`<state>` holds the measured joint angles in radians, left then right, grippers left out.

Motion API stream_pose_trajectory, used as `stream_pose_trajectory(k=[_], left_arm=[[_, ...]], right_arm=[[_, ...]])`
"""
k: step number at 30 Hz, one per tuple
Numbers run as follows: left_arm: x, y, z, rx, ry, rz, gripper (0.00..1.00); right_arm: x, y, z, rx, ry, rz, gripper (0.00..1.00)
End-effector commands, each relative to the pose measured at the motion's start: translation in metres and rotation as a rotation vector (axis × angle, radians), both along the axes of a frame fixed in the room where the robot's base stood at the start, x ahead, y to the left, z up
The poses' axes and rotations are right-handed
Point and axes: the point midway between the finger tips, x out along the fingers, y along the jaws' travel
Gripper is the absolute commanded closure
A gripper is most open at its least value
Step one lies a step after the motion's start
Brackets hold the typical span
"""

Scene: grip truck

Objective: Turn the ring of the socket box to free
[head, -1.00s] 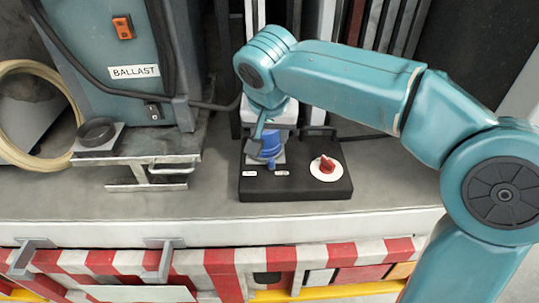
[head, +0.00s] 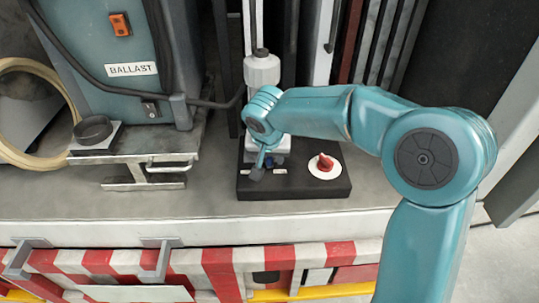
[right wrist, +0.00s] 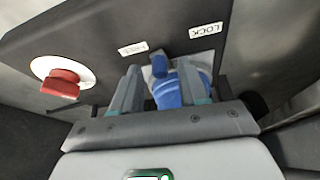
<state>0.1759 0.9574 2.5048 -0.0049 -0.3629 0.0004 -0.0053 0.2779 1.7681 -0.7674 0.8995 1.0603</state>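The socket box (head: 310,187) is a black flat box on the grey deck. Its blue ring (right wrist: 178,94) has a small blue tab (right wrist: 160,66) and shows in the right wrist view; in the head view my gripper largely hides it. Two white labels lie beside the ring: LOCK (right wrist: 205,30) and a second one (right wrist: 132,48) too small to read. My right gripper (right wrist: 160,75) is open, its fingers standing apart on either side of the tab, with the right finger overlapping the ring. Contact cannot be told. In the head view this gripper (head: 262,168) is over the box's left part. My left gripper is out of view.
A red knob (head: 325,162) on a white disc sits on the box's right half. The BALLAST cabinet (head: 110,50), a metal bracket (head: 145,172) and a hose coil (head: 20,130) are at left. Upright posts stand behind the box. The deck in front of the box is narrow.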

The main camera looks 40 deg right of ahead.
Motion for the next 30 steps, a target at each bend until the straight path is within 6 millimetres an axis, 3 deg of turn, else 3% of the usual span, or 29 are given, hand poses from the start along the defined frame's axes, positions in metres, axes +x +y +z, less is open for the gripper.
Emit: stream_pose_trajectory(k=[1, 4, 11, 21, 30], left_arm=[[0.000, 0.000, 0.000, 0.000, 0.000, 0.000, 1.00], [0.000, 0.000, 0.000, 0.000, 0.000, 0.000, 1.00], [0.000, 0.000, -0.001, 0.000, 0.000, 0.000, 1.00], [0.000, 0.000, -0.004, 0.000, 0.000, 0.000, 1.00], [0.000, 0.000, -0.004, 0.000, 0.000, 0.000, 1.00]], right_arm=[[0.000, 0.000, 0.000, 0.000, 0.000, 0.000, 0.69], [0.000, 0.000, 0.000, 0.000, 0.000, 0.000, 1.00], [-0.001, -0.002, 0.000, 0.000, 0.000, 0.017, 1.00], [-0.005, -0.018, 0.001, 0.000, 0.000, 0.224, 1.00], [-0.005, -0.019, 0.001, -0.001, -0.001, 0.241, 1.00]])
